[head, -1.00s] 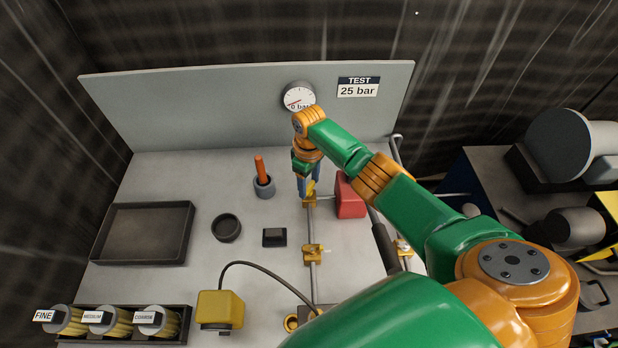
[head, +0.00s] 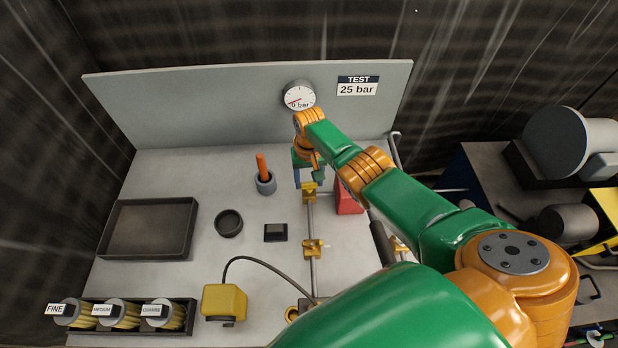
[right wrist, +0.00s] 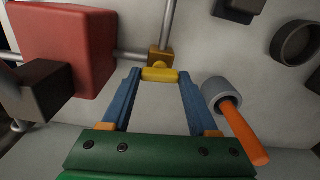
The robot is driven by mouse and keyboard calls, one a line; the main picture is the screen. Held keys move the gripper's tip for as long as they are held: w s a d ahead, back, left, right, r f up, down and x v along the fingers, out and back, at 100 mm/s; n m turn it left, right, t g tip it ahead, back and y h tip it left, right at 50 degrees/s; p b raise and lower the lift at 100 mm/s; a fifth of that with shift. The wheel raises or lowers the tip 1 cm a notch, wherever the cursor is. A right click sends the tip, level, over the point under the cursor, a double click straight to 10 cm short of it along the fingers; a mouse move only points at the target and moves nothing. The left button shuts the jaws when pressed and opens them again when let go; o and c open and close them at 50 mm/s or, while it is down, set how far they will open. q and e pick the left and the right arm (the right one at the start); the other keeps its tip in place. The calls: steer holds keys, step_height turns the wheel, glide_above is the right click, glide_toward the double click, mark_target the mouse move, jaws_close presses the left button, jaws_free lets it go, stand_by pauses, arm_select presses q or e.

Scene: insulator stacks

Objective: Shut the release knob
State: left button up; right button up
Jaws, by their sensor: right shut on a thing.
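The release knob is a small yellow bar-shaped knob (head: 309,187) on a brass block at the far end of a thin grey pipe. In the right wrist view the knob (right wrist: 160,75) spans the space between the fingertips, in front of the brass block (right wrist: 160,56). My right gripper (head: 310,182) points down at it with its blue fingers on either side. The fingers (right wrist: 158,82) are shut on the knob's two ends. The gauge (head: 299,96) on the back panel reads 0 bar. My left gripper is not in view.
A red block (head: 348,198) stands close right of the knob. A grey cup with an orange handle (head: 265,182) stands to its left. A second brass fitting (head: 313,249) sits nearer on the pipe. A dark tray (head: 105,252) lies at left; a yellow box (head: 223,300) stands in front.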

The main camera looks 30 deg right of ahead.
mark_target(309, 182)
steer(key=shift+w+r+m, duration=0.1)
steer(key=shift+m, duration=0.6)
steer(key=o, duration=1.4)
step_height(309, 182, up, 3)
steer(key=shift+p, duration=1.2)
steer(key=shift+r+b, duration=0.4)
steer(key=shift+r, duration=1.6)
